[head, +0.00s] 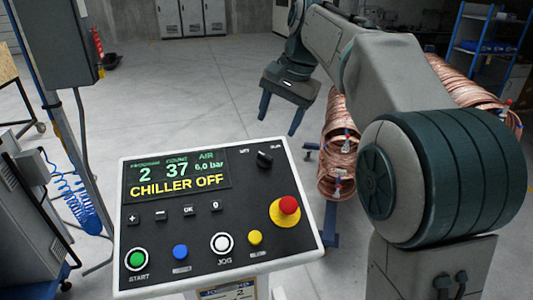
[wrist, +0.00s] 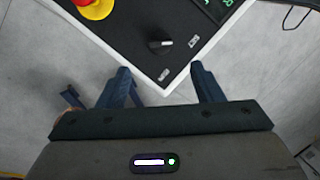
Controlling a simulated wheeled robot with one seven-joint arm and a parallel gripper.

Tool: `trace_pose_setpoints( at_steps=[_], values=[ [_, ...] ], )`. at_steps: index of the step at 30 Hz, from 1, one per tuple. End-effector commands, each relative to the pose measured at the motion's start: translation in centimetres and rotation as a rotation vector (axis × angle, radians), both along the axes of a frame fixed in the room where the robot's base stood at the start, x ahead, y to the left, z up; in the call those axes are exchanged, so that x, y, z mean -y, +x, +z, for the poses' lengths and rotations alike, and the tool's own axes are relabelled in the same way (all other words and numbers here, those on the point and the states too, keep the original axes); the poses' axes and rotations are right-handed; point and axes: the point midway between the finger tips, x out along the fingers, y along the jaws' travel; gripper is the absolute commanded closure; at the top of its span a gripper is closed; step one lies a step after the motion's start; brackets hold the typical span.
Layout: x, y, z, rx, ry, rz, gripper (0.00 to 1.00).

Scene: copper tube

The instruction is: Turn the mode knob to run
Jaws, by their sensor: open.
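The mode knob (head: 264,158) is a small black knob near the top right of the control panel (head: 190,262). Two small white labels sit by it; the right one seems to read RUN (head: 276,147). The knob's bar tilts to the upper left, towards the left label (head: 244,150). In the wrist view the knob (wrist: 158,44) shows a white mark towards the label on the right. My gripper (head: 280,118) is open and empty, above and beyond the panel's far edge. In the wrist view its fingertips (wrist: 160,68) sit either side of the panel corner, apart from the knob.
A red mushroom button (head: 288,205) on a yellow base is near the knob. The display (head: 178,174) reads CHILLER OFF. Several push buttons line the panel's lower part. Copper coils (head: 338,150) stand behind to the right. Open floor lies behind the panel.

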Motion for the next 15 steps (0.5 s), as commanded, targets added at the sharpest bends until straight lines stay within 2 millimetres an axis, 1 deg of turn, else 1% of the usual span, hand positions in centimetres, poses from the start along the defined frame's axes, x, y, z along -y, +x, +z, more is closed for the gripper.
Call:
trace_pose_setpoints(
  at_steps=[1,3,9,12,15],
  values=[
    [-0.3,0.1,-1.1,-0.005,-0.001,0.001,0.4],
    [-0.7,0.2,-2.6,-0.005,-0.001,0.002,0.4],
    [-1.8,0.8,-6.6,-0.004,-0.002,0.002,0.4],
    [-2.2,1.0,-8.2,-0.002,-0.002,0.001,0.4],
    [-2.5,1.2,-9.4,-0.001,-0.001,0.001,0.4]
  ],
)
